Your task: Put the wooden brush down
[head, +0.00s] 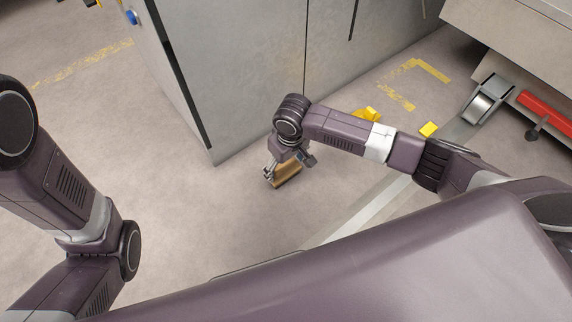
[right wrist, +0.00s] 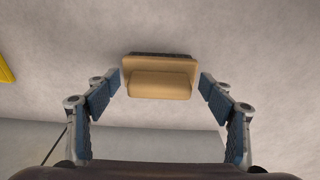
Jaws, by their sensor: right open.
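The wooden brush (head: 287,176) is a tan block with a raised grip and a dark bristle edge. In the head view it is at the tip of my right gripper (head: 277,168), near the corner of a grey cabinet. In the right wrist view the brush (right wrist: 160,78) sits between the fingertips of my right gripper (right wrist: 160,84), with a gap on each side. The right gripper is open. I cannot tell for sure whether the brush touches the floor. My left arm shows at the left of the head view, but its gripper is out of view.
The grey cabinet (head: 245,75) stands just behind the right gripper. Yellow blocks (head: 428,129) and yellow floor tape (head: 432,70) lie to the right. A machine with a caster (head: 482,105) and a red bar (head: 545,112) is at far right. The grey floor (head: 195,215) left of the brush is clear.

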